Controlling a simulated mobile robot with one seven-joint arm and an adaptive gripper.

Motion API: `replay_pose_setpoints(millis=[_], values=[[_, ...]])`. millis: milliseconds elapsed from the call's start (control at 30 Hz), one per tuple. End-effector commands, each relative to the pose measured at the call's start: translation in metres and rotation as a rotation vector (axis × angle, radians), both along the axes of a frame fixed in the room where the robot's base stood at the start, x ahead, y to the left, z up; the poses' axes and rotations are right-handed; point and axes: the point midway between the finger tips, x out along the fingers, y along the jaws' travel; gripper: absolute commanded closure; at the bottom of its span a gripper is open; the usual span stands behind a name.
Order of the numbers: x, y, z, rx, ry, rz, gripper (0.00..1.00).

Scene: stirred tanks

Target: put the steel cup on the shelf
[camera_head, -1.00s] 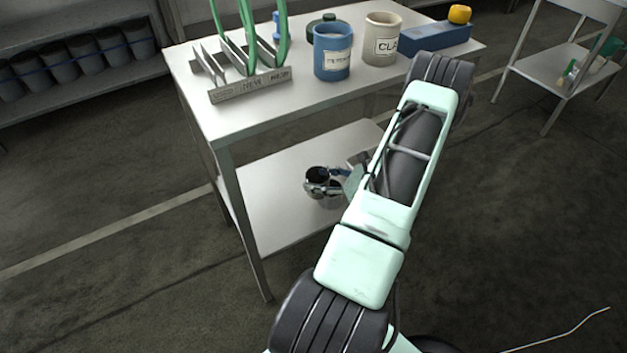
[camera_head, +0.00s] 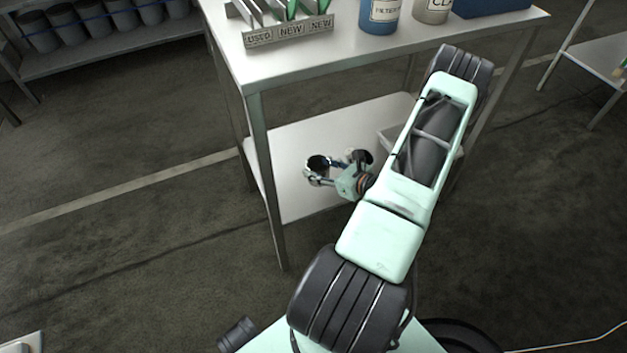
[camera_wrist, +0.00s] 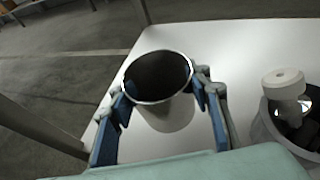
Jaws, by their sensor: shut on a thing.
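The steel cup (camera_wrist: 168,112) stands upright between the two fingers of my gripper (camera_wrist: 160,100) in the wrist view. Its dark open mouth faces up, and the blue finger pads press on its two sides. In the head view the cup (camera_head: 318,163) shows small and partly covered by my gripper (camera_head: 322,174), over the lower shelf. The white lower shelf (camera_head: 298,140) of the steel table lies below and around the cup. I cannot tell whether the cup's base touches the shelf.
A grey container (camera_wrist: 262,130) with a white-topped object (camera_wrist: 284,84) in it stands to the right on the shelf. The table's top (camera_head: 330,58) overhangs, holding a labelled rack (camera_head: 288,32) and a blue jar (camera_head: 380,14). A table leg (camera_head: 268,190) stands left of the gripper.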

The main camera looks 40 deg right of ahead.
Motion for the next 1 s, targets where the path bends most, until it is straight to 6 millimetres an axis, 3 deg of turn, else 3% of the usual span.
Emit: replay_pose_setpoints(millis=[233, 400, 800, 833, 1000], values=[[0.011, 0.017, -0.026, 0.003, 0.001, 0.003, 0.8], [0.01, 0.014, -0.051, 0.001, 0.0, 0.001, 0.8], [0.01, 0.014, -0.054, 0.001, -0.001, 0.001, 0.8], [0.01, 0.014, -0.053, -0.001, 0.0, 0.001, 0.52], [0.01, 0.014, -0.053, 0.0, 0.0, 0.001, 0.38]])
